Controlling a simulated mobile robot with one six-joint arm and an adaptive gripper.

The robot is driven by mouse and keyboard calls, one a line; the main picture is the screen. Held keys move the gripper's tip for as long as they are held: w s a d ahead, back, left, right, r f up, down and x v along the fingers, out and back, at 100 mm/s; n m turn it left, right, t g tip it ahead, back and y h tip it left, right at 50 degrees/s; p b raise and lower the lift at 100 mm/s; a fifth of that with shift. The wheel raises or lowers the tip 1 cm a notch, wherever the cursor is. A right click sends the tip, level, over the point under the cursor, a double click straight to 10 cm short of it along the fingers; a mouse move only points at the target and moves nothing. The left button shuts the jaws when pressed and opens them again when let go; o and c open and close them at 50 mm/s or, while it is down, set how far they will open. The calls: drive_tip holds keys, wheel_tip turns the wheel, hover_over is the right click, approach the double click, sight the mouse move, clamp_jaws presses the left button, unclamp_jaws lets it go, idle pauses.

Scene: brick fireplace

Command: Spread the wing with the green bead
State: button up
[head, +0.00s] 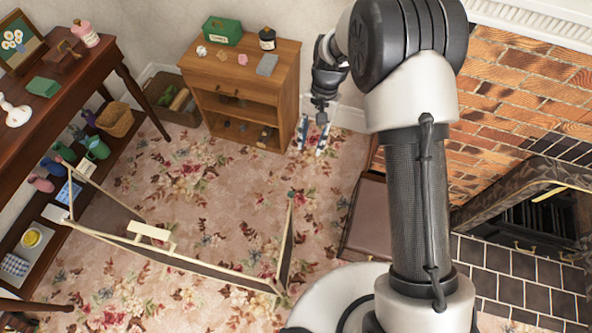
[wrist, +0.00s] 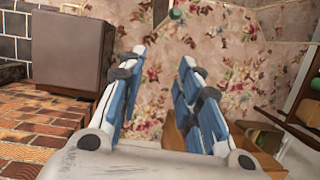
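A low folding screen with a pale wooden rail (head: 190,264) stands on the flowered carpet, with a wing at each end. The right wing (head: 286,245) angles back from the long middle panel, and a green bead (head: 291,194) sits at its far end. The bead also shows at the top of the wrist view (wrist: 175,14). My gripper (head: 313,140) is open and empty, beyond the bead near the small cabinet. Its two blue-padded fingers stand apart in the wrist view (wrist: 163,58).
A wooden cabinet (head: 287,75) stands at the back, with a green bin (head: 222,31) on top. A dark table (head: 62,72) is at left. A brown box (head: 370,218) stands by the brick fireplace (head: 530,75). Carpet around the right wing is clear.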

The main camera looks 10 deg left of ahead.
drive_tip(key=g, duration=0.1)
approach(292, 202)
drive_tip(key=w+r, duration=0.3)
drive_tip(key=w, duration=0.2)
drive_tip(key=b+x, duration=0.1)
drive_tip(key=x, duration=0.5)
drive_tip(key=b+x, duration=0.1)
drive_tip(key=x, duration=0.4)
drive_tip(key=b+x, duration=0.2)
drive_tip(key=x, duration=0.4)
drive_tip(key=shift+s+d+f, duration=0.15)
drive_tip(key=shift+s+f, duration=0.05)
drive_tip(key=shift+s, duration=0.3)
drive_tip(key=shift+c, duration=0.3)
clamp_jaws()
